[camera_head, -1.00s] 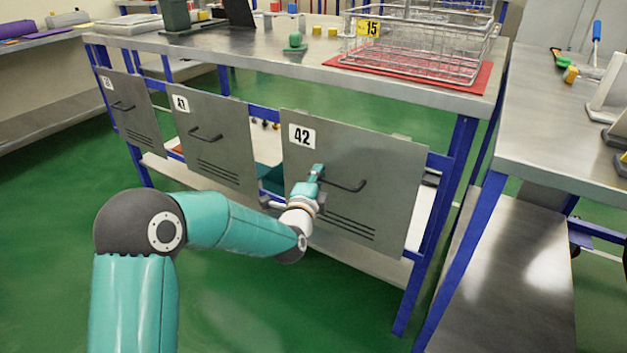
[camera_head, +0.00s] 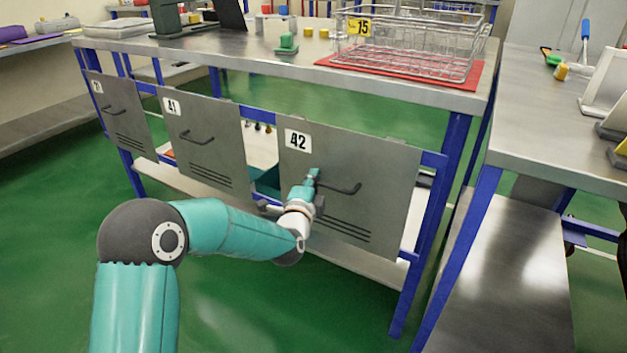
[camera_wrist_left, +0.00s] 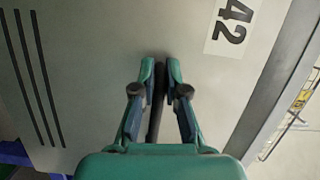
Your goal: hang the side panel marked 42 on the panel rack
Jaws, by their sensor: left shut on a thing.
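The side panel marked 42 (camera_head: 375,205) is a grey metal sheet with a dark handle (camera_head: 345,189) and slots low down. It hangs upright on the front of the bench frame, at the right end of a row of panels. My left gripper (camera_head: 313,174) is at the left end of its handle. In the left wrist view my left gripper (camera_wrist_left: 160,70) is shut on the dark handle, with the panel face (camera_wrist_left: 90,50) close behind and the 42 label at upper right. I see no separate panel rack that I can name for certain. My right gripper is not in view.
Panel 41 (camera_head: 222,165) and another panel (camera_head: 122,118) hang to the left on the same blue-framed bench (camera_head: 270,62). A wire basket marked 15 (camera_head: 410,45) stands on a red mat on top. A second metal bench (camera_head: 540,130) stands at right. Green floor is clear in front.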

